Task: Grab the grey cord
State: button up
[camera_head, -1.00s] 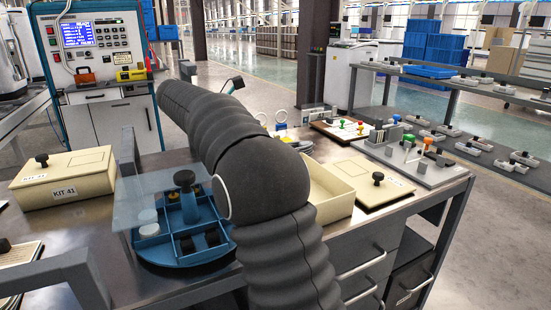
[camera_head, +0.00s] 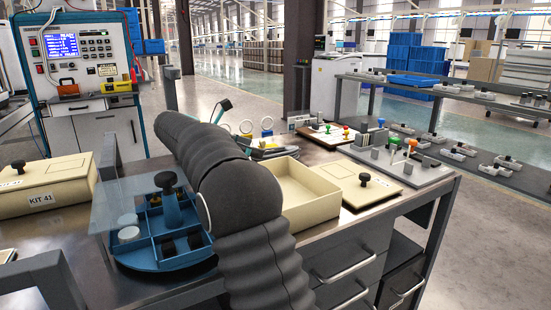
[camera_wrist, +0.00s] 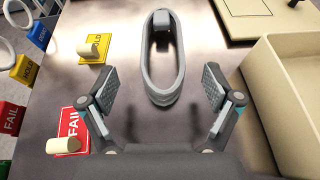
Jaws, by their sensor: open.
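The grey cord (camera_wrist: 163,98) is a long narrow loop in the wrist view, with a blocky grey piece (camera_wrist: 161,22) at its far end. It lies on the metal table top (camera_wrist: 210,125). My gripper (camera_wrist: 161,82) is open and empty, with one finger to the left and one to the right of the loop's near end. Neither finger visibly touches the cord.
An open cream box (camera_wrist: 264,100) stands close to the right finger. Left are a yellow HOLD tag (camera_wrist: 84,58) and a red FAIL tag (camera_wrist: 62,120). In the head view, a blue divided tray (camera_head: 150,265) and a KIT 41 box (camera_head: 60,190) stand left of my arm.

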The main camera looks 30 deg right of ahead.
jog(key=b+x, duration=0.1)
jog(key=x, duration=0.4)
jog(key=shift+s+f+b, duration=0.15)
jog(key=shift+s+b, duration=0.05)
jog(key=shift+b, duration=0.1)
jog(key=c, duration=1.3)
jog(key=shift+o, duration=0.2)
